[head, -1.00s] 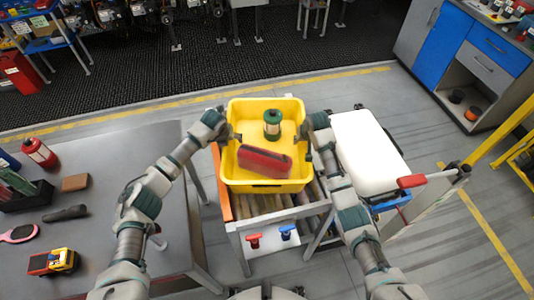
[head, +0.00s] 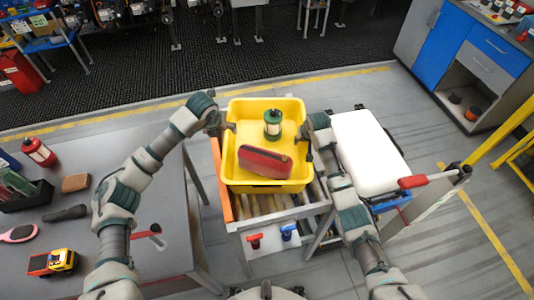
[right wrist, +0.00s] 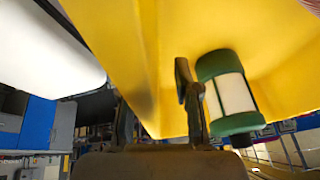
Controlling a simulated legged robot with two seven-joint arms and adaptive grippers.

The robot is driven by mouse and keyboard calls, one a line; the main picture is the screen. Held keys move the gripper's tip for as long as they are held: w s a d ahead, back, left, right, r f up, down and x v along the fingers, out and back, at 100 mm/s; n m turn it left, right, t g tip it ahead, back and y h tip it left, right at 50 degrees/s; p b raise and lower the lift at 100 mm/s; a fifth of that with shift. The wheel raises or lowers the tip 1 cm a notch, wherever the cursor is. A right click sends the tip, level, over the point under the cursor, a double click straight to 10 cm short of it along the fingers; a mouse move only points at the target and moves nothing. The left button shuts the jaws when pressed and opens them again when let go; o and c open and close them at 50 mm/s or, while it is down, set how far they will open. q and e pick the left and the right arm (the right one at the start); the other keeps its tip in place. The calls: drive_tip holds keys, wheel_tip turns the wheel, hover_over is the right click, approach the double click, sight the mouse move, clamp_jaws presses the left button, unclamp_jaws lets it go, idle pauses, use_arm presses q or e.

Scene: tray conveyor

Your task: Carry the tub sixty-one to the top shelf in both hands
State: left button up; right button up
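The yellow tub (head: 240,183) stands on a roller stand in the middle of the head view. It holds a green and white lantern (head: 272,125), upright, and a red case (head: 265,161). No number on it is readable. My left gripper (head: 229,128) is at the tub's left rim; its fingers are too small to tell their gap. My right gripper (head: 306,138) is at the right rim. In the right wrist view its fingers (right wrist: 158,110) are apart, one outside the yellow wall (right wrist: 150,60) and one inside beside the lantern (right wrist: 230,95).
The roller stand (head: 280,215) has red and blue handles in front. A grey table (head: 120,180) with several items is at the left. A white slab (head: 368,152) lies close to the right of the tub. A blue and grey cabinet (head: 465,50) stands at the far right. No top shelf is identifiable.

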drive_tip(key=o, duration=0.8)
drive_tip(key=v, duration=1.2)
drive_tip(key=shift+f, duration=0.1)
